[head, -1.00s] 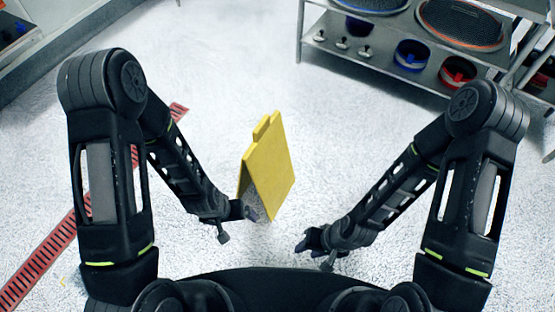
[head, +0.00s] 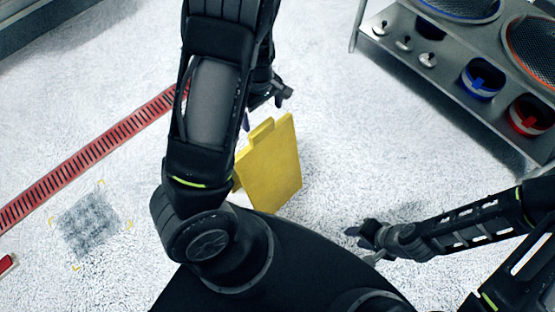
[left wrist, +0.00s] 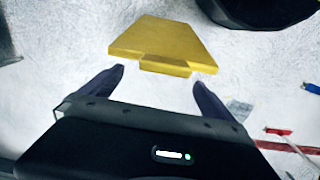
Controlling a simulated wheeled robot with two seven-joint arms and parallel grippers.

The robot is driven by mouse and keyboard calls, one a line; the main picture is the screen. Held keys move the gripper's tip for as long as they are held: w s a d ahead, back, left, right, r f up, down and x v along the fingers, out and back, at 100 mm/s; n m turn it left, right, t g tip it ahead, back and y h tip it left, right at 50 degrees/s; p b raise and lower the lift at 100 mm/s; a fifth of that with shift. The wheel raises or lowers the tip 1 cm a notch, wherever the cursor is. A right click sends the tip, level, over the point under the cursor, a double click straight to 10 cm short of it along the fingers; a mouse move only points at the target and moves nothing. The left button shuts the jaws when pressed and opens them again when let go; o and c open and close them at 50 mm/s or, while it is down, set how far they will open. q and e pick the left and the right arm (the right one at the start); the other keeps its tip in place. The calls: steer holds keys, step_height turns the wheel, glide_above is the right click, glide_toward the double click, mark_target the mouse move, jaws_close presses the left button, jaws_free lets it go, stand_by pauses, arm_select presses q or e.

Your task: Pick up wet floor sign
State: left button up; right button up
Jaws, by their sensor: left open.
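The yellow wet floor sign (head: 270,168) stands on the white floor near the middle of the head view, its lower left partly hidden behind my left arm. My left gripper (head: 262,112) is just beyond the sign's top edge. In the left wrist view the sign (left wrist: 165,42) lies ahead of my left gripper (left wrist: 160,80), with its top tab toward the gap between the two fingers. The fingers are open, with nothing between them. My right gripper (head: 362,240) is low to the right of the sign, apart from it; its jaw state is unclear.
A metal shelf (head: 455,105) at the upper right holds sieves, a blue container (head: 481,82) and a red container (head: 529,115). A red floor grate (head: 75,165) runs along the left, near a grey floor patch (head: 88,222).

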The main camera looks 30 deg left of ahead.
mark_target(261, 127)
arm_select(q)
steer(key=shift+s+n, duration=0.3)
steer(key=shift+s, duration=0.25)
steer(key=shift+w, duration=0.1)
steer(key=shift+f+b, duration=0.4)
steer(key=shift+f, duration=0.9)
step_height(261, 127, down, 5)
steer(key=shift+f+b, duration=0.15)
steer(key=shift+b, duration=0.75)
steer(key=shift+c, duration=0.6)
steer(key=shift+a, duration=0.1)
steer(key=c, duration=1.7)
